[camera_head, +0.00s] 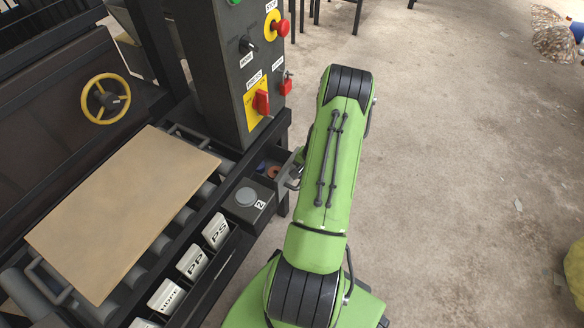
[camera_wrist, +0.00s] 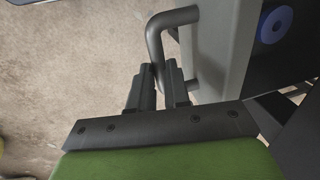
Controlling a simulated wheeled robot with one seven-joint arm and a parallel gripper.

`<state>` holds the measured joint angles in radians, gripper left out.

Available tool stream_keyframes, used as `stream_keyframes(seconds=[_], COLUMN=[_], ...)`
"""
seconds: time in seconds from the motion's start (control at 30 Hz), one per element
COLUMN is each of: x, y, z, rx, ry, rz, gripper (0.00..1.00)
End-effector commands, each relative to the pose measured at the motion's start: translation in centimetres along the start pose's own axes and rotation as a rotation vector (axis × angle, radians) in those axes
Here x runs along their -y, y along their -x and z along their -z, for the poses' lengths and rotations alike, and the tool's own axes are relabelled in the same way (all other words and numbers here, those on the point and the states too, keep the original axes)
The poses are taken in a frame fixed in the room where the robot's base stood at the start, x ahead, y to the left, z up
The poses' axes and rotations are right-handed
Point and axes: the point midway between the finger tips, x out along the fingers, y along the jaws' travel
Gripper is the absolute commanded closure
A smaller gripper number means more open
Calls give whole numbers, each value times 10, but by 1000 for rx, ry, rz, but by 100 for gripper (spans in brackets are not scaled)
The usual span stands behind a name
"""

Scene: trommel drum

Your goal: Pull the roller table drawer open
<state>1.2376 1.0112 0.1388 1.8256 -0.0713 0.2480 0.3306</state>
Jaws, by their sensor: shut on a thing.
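The roller table drawer (camera_head: 289,165) is at the table's right end, below the control cabinet. It stands at least partly open, and small orange and blue things show inside it. In the wrist view its grey front panel (camera_wrist: 218,45) is at the upper right, with a bent dark bar handle (camera_wrist: 174,17). My gripper (camera_wrist: 166,72) is shut on the lower part of this handle. In the head view my green arm reaches down beside the drawer and hides most of my gripper.
The roller table carries a tan board (camera_head: 125,210). The control cabinet (camera_head: 228,60) with red switches stands above the drawer. White labelled boxes (camera_head: 193,261) sit along the table's front. A blue ring (camera_wrist: 273,26) shows inside the drawer. The concrete floor to the right is largely clear.

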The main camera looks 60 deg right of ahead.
Motion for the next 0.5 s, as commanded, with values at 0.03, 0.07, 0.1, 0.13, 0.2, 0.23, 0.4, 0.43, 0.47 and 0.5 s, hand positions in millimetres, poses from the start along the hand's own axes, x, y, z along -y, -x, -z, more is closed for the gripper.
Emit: stream_keyframes(seconds=[0.03,0.07,0.1,0.13,0.2,0.23,0.4,0.43,0.47,0.5], x=[-13,-20,-29,-35,-50,-55,-82,-85,-88,-92], y=[3,4,6,7,10,11,16,17,18,18], z=[0,0,0,0,0,0,0,0,0,0], rx=[0,1,1,1,0,-1,-1,-1,-1,-1], ry=[-6,-6,-6,-5,-5,-6,-4,-3,-2,-3], rz=[-3,-3,-3,-2,-2,-1,-1,-1,-1,0], gripper=[100,100,100,100,100,100,100,100,100,100])
